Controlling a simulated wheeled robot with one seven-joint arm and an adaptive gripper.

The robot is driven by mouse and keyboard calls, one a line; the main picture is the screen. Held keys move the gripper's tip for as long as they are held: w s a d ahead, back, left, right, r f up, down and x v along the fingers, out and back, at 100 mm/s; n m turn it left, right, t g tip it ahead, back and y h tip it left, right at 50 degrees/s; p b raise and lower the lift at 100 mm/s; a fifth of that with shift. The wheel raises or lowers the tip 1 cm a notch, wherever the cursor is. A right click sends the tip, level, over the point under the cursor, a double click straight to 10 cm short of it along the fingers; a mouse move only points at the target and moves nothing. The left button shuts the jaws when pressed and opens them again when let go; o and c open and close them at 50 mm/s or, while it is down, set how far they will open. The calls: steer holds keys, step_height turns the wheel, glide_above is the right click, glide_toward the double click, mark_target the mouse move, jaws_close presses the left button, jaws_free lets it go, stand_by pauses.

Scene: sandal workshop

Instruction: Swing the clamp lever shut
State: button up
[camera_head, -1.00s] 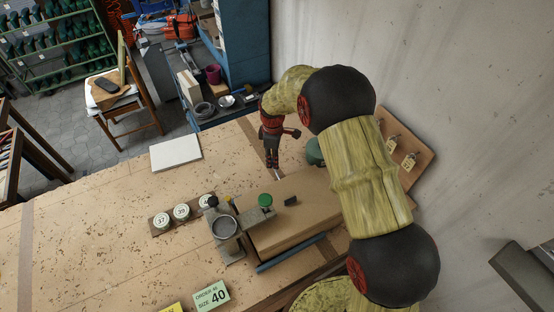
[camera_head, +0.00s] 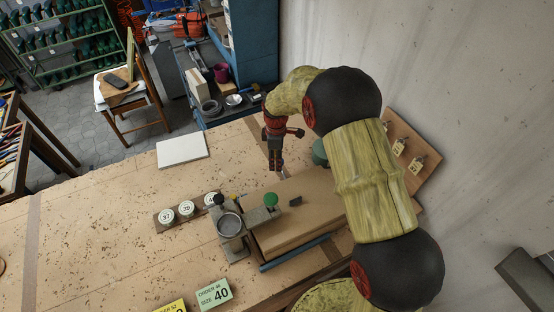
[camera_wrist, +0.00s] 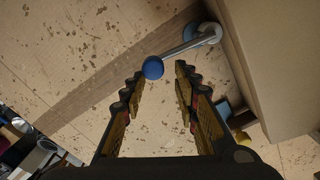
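The clamp lever is a thin grey metal rod (camera_wrist: 186,44) with a blue ball knob (camera_wrist: 152,68) at its free end. In the wrist view its other end meets a round grey pivot (camera_wrist: 209,32) beside a large tan block. My gripper (camera_wrist: 158,77) is open, with a finger on either side of the picture. The knob shows between and slightly beyond the fingertips; I cannot tell whether anything touches. In the head view my gripper (camera_head: 276,166) points down at the far end of the tan block (camera_head: 300,217), and only a small bit of the lever shows there.
Numbered round pieces (camera_head: 186,208) and a white board (camera_head: 182,150) lie left. The wall and a tag board (camera_head: 425,165) are on the right.

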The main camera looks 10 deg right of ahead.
steer(key=shift+o, duration=0.7)
steer(key=shift+d, duration=0.15)
steer(key=shift+w+r, duration=0.1)
steer(key=shift+r, duration=0.2)
step_height(320, 180, up, 11)
steer(key=shift+r, duration=0.2)
steer(key=shift+c, duration=0.2)
